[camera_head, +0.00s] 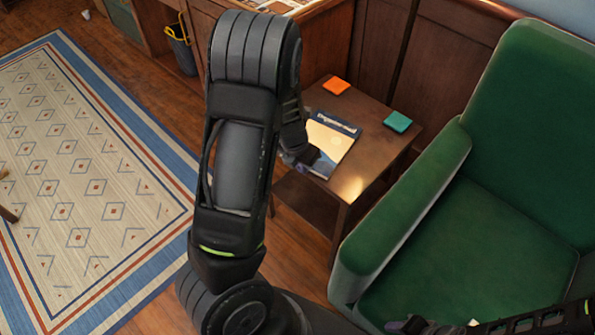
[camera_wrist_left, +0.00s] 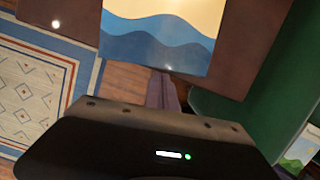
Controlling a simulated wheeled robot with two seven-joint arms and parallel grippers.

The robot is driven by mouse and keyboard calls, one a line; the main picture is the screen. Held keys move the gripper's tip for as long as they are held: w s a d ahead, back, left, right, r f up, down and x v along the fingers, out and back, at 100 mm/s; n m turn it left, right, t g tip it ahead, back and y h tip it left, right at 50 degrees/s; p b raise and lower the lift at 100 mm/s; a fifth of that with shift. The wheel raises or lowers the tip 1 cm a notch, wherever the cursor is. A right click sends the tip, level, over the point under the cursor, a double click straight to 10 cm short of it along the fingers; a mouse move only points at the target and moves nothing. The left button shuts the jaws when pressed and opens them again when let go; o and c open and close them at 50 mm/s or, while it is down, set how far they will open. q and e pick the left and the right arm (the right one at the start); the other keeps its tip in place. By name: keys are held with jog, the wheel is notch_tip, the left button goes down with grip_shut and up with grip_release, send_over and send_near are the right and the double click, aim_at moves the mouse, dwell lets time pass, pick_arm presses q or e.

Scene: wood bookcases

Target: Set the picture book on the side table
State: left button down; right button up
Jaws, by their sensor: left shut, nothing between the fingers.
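The picture book (camera_head: 334,140) lies flat on the wooden side table (camera_head: 372,112). Its cover has a dark blue title band and a pale field. In the left wrist view the book (camera_wrist_left: 160,32) shows blue waves under a cream sky, on the brown table top (camera_wrist_left: 246,35). My left gripper (camera_head: 308,157) is by the book's near left edge, partly hidden by my arm. In the wrist view its fingers (camera_wrist_left: 162,82) are together and empty, just short of the book's wave end; contact is unclear. Dark parts at the head view's lower right seem to be my right arm; its jaws are unclear.
An orange square (camera_head: 336,85) and a teal square (camera_head: 398,122) lie on the table beside the book. A green armchair (camera_head: 405,205) stands close on the right. A wooden desk and bin (camera_head: 181,50) are behind. A patterned rug (camera_head: 85,190) covers the left floor.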

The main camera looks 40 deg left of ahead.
pick_arm(q)
jog(key=shift+w, duration=0.1)
pick_arm(e)
jog(key=shift+r+p, duration=0.25)
jog(key=shift+p, duration=0.05)
pick_arm(q)
jog(key=w+p, duration=0.1)
jog(key=w, duration=0.2)
jog(key=shift+a+r, duration=0.1)
jog(key=shift+r, duration=0.05)
pick_arm(e)
jog(key=shift+r, duration=0.6)
pick_arm(q)
jog(key=shift+w, duration=0.4)
jog(key=shift+s, duration=0.1)
